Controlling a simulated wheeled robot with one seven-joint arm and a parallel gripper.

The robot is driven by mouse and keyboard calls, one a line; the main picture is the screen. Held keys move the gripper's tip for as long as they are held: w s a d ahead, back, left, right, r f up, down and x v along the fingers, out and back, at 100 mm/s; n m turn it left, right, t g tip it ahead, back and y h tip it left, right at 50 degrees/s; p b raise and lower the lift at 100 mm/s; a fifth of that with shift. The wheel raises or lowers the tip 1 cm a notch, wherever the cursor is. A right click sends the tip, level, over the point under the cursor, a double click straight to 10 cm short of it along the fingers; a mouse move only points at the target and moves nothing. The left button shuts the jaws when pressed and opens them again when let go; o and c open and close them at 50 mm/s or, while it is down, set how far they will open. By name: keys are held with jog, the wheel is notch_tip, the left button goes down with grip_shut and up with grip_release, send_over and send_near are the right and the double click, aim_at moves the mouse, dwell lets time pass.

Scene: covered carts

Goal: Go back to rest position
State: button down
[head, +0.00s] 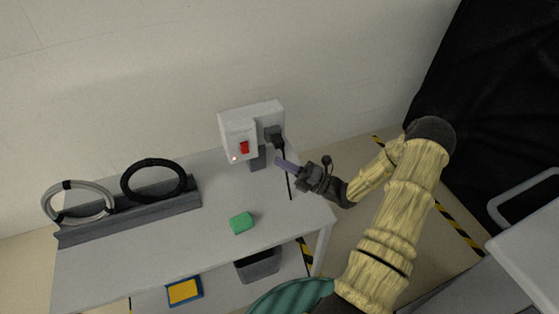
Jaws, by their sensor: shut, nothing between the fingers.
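My gripper (285,164) is at the end of my arm, which reaches in from the lower right. Its fingers are shut with nothing between them. They point left, just below and beside a white socket box (237,128). The box has a red switch (244,147), a small lit spot and a black plug (273,136) in it. A cord hangs from the plug, passing close by the fingers. I cannot tell whether the fingers touch the box or the cord.
A grey table (120,248) stands by the wall, with a green block (241,222) and a grey rack (130,215) holding two cable rings. Below are a dark bin (258,266) and a blue-yellow item (184,291). A black cover (490,90) and a pale cart (530,240) stand right.

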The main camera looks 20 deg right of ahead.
jog(key=shift+a, duration=0.1)
jog(key=s+a+n+g+h+p, duration=0.1)
jog(key=s+a+n+g+h, duration=0.5)
jog(key=s+a+n+g, duration=1.1)
jog(key=d+r+n+t+h, duration=0.2)
jog(key=d+r+n+h, duration=0.2)
jog(key=n, duration=0.7)
jog(key=d+r+n+t+h+p, duration=0.1)
jog(key=d+r+n+t+h, duration=0.2)
jog(key=n, duration=0.9)
jog(key=d+r+h, duration=0.1)
jog(key=h, duration=0.2)
jog(key=shift+w+d+r+t+h+p, duration=0.15)
jog(key=shift+w+d+t+h+p, duration=0.15)
jog(key=shift+d, duration=0.1)
jog(key=shift+w, duration=0.15)
